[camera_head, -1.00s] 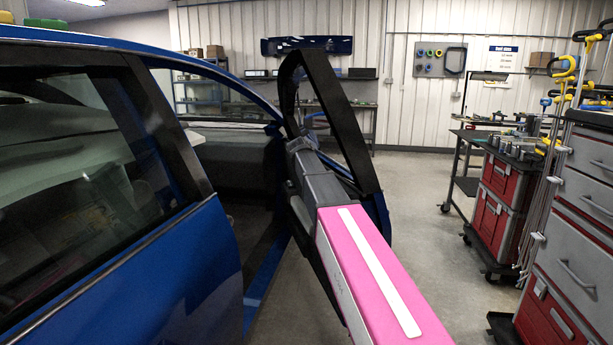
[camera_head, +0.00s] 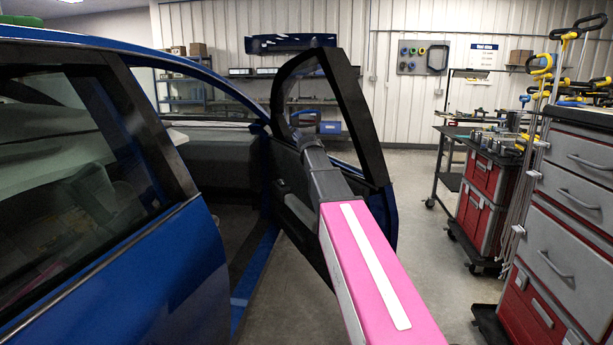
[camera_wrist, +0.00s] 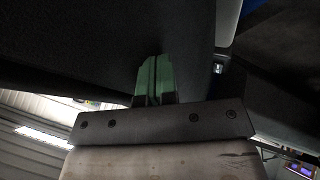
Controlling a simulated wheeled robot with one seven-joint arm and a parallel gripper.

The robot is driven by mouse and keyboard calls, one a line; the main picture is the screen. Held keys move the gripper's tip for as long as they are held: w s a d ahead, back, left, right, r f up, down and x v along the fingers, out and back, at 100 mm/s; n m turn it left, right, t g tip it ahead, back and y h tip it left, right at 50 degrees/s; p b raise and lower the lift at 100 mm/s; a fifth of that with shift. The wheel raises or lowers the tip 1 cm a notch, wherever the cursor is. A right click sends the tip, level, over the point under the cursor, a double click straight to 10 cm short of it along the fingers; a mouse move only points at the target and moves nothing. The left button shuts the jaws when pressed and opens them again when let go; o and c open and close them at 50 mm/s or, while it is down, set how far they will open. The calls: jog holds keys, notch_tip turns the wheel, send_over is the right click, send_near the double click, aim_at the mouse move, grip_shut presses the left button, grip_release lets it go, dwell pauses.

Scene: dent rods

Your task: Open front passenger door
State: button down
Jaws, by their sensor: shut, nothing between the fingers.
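The front passenger door (camera_head: 372,150) of the blue car (camera_head: 150,285) stands swung out from the body, with a clear gap at the door opening. Its black window frame and dark inner panel face me. My pink arm reaches to the inner side of the door in the head view, and hides part of the panel; the gripper itself is hidden there. In the wrist view my gripper (camera_wrist: 154,82) has its green fingers together and empty, close to a dark surface that fills the upper part. I cannot tell whether they touch it.
A red and grey tool cabinet (camera_head: 565,230) stands at the right, with a red tool cart (camera_head: 480,200) behind it. Shelves line the back wall. Grey floor (camera_head: 425,260) is free between the door and the carts.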

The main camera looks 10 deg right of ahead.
jog(key=d, duration=0.4)
jog(key=w+d+n, duration=0.1)
jog(key=d, duration=0.3)
jog(key=w+d+n+y, duration=0.1)
jog(key=d, duration=0.4)
jog(key=shift+w+d+t, duration=0.1)
jog(key=shift+w+t, duration=0.15)
jog(key=shift+t, duration=0.05)
jog(key=w+d, duration=0.2)
jog(key=d, duration=0.5)
jog(key=w+d+n, duration=0.1)
jog(key=w+d, duration=0.2)
jog(key=d, duration=0.3)
jog(key=shift+d+y, duration=0.35)
jog(key=shift+y, duration=0.05)
jog(key=shift+s, duration=0.1)
jog(key=s+a+r, duration=0.4)
jog(key=s+r, duration=0.4)
jog(key=shift+s, duration=0.3)
